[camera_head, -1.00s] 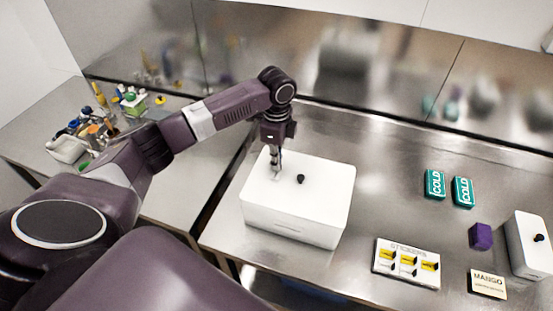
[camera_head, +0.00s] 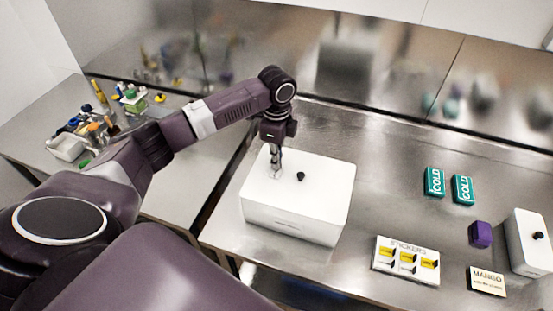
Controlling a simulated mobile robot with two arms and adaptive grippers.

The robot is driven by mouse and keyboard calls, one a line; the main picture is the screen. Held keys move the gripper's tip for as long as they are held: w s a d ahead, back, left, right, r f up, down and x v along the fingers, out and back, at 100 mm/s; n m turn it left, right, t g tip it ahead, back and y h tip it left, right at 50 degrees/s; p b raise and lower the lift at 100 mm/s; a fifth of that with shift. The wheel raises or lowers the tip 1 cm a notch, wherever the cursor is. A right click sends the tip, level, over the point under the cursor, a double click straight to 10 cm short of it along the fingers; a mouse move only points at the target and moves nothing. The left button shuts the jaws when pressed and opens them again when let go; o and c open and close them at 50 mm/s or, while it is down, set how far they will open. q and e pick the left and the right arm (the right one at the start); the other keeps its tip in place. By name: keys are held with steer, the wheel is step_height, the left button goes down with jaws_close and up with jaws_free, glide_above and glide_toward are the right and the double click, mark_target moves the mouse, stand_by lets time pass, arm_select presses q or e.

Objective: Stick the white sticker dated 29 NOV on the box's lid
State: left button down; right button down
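A large white box (camera_head: 293,226) stands on the steel counter. Its white lid (camera_head: 322,194) is on, with a small black knob (camera_head: 300,176) near the middle. My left gripper (camera_head: 276,168) points down over the lid's left part, left of the knob, with its fingertips at or just above the surface. The fingers look close together. A small pale patch shows at the tips, but I cannot tell whether it is a sticker or read a date. A white sticker board (camera_head: 407,278) lies right of the box with yellow and white labels. My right gripper is not in view.
Two teal COLD packs (camera_head: 435,182), a purple block (camera_head: 480,234), a MANGO card (camera_head: 487,281) and a smaller white box (camera_head: 527,244) with a black knob are at the right. A cluttered side counter (camera_head: 40,118) is at the left. The counter behind the box is clear.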

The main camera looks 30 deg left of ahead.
arm_select(q)
steer(key=shift+f, duration=0.1)
stand_by(0.3)
steer(key=c, duration=2.6)
jaws_free()
steer(key=shift+c, duration=0.2)
steer(key=o, duration=0.6)
steer(key=shift+c, duration=0.2)
steer(key=shift+o, duration=0.3)
steer(key=o, duration=0.5)
steer(key=shift+r, duration=3.5)
